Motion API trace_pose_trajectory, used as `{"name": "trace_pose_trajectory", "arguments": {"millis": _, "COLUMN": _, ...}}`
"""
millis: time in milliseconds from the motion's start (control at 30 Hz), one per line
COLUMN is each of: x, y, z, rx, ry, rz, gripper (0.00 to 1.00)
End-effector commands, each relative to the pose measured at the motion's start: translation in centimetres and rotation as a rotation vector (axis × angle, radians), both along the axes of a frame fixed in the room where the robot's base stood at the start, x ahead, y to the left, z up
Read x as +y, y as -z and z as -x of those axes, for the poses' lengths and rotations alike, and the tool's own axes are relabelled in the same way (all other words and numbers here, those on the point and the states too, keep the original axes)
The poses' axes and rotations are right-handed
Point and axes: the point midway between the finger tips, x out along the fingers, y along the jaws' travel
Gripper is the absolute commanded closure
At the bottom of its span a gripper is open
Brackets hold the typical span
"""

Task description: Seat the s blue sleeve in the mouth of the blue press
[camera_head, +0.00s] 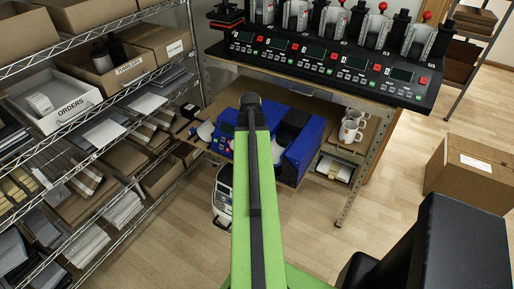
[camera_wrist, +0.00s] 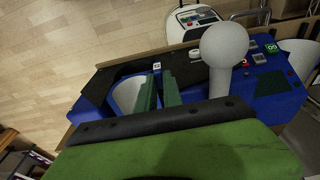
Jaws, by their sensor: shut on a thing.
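The blue press (camera_head: 304,152) stands on the lower wooden shelf in the head view, partly hidden behind my arm. In the wrist view the blue press (camera_wrist: 275,106) shows its control panel at the right and a dark recess at the left. My gripper (camera_wrist: 160,92) has its two green fingers over that recess, shut on a thin dark piece, which I take to be the s blue sleeve. A small white tag (camera_wrist: 157,66) shows just beyond the fingertips. How deep the sleeve sits in the mouth is hidden. A white curved surface (camera_wrist: 127,95) lies left of the fingers.
A round light grey knob (camera_wrist: 224,45) stands close to the right of my fingers. White mugs (camera_head: 351,128) stand right of the press. A row of black presses (camera_head: 320,68) is on the shelf above. A wire rack (camera_head: 100,130) stands at left.

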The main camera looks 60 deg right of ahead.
Motion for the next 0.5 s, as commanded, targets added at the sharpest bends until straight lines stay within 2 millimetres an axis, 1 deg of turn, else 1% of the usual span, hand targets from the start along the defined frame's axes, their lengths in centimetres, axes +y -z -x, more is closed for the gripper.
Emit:
{"name": "trace_pose_trajectory", "arguments": {"millis": 33, "x": 0.0, "y": 0.7, "z": 0.0, "rx": 0.000, "ry": 0.000, "rz": 0.001, "gripper": 1.00}}
{"name": "trace_pose_trajectory", "arguments": {"millis": 500, "x": -0.1, "y": 4.0, "z": 0.1, "rx": 0.000, "ry": 0.001, "rz": 0.001, "gripper": 1.00}}
